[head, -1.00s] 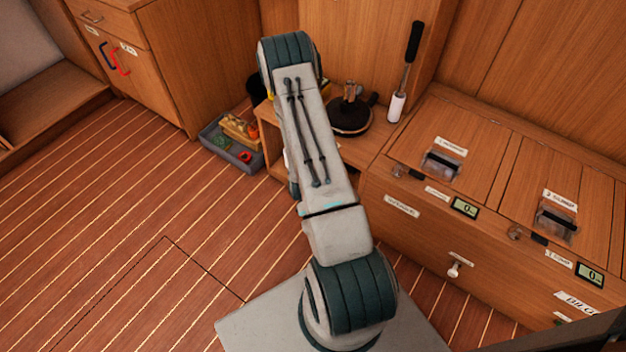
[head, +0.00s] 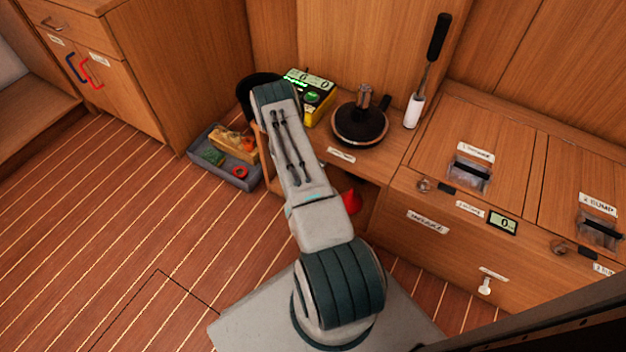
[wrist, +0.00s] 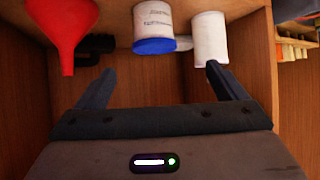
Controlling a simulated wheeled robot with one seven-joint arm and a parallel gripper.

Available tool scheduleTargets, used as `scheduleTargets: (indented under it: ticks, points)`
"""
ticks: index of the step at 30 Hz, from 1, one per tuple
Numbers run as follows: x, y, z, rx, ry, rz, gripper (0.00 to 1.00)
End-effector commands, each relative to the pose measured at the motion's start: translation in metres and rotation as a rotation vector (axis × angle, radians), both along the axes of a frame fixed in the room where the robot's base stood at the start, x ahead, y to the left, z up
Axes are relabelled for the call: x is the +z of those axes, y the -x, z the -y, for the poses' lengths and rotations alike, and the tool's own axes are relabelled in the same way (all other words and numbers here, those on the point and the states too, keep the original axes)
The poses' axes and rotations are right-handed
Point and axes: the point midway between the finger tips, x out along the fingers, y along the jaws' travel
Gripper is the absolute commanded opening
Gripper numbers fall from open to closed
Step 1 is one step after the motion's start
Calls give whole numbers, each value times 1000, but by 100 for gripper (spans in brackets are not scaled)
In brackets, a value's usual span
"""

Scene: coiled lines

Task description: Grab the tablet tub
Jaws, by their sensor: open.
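In the wrist view, which looks upside down, a white tub with a blue lid (wrist: 153,25) stands in an open wooden cubby. I take it for the tablet tub; its printed label is too small to read. My gripper (wrist: 160,70) is open and empty, its fingers pointing into the cubby. The tub lies ahead between the lines of the two fingers, apart from them. In the head view my arm hides the gripper and the tub.
A red funnel (wrist: 62,28) and a plain white cylinder (wrist: 209,40) flank the tub. A dark object (wrist: 92,54) lies behind the funnel. The cubby's side wall (wrist: 258,70) is close to one finger. A grey crate (head: 240,180) stands on the floor outside.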

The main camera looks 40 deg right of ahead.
Motion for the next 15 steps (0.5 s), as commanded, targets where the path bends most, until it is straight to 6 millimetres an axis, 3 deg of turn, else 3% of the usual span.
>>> scheduleTargets:
  ticks: [9, 15]
  points:
    - [-38, -30, 44, -19, 2, 2, 91]
    - [-46, -42, 53, -16, 0, 0, 91]
